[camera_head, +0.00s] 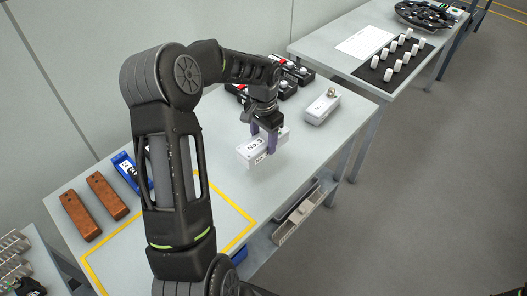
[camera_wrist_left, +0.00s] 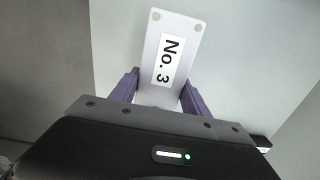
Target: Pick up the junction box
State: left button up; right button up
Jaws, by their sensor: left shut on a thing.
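The junction box (camera_head: 252,157) is a white block with a black-on-white "No. 3" label, over the right part of the near table. My left gripper (camera_head: 265,136) reaches down from above, its purple fingers shut on the box's two sides. In the left wrist view the box (camera_wrist_left: 172,48) sits between the purple fingers (camera_wrist_left: 160,90), label facing the camera and its far end sticking out beyond them. I cannot tell exactly how high the box is above the table.
Another white box (camera_head: 322,107) with a metal part on top stands on the table's right side. Black devices with red buttons (camera_head: 294,74) stand behind. Two brown blocks (camera_head: 107,195) and a blue item (camera_head: 124,170) lie left, near a yellow-taped outline (camera_head: 236,242). Bare table surrounds the held box.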

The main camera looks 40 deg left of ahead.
aim_at(264, 139)
pick_arm(q)
notch_tip(264, 139, up, 4)
jog(key=shift+r, duration=0.1)
dwell(0.7)
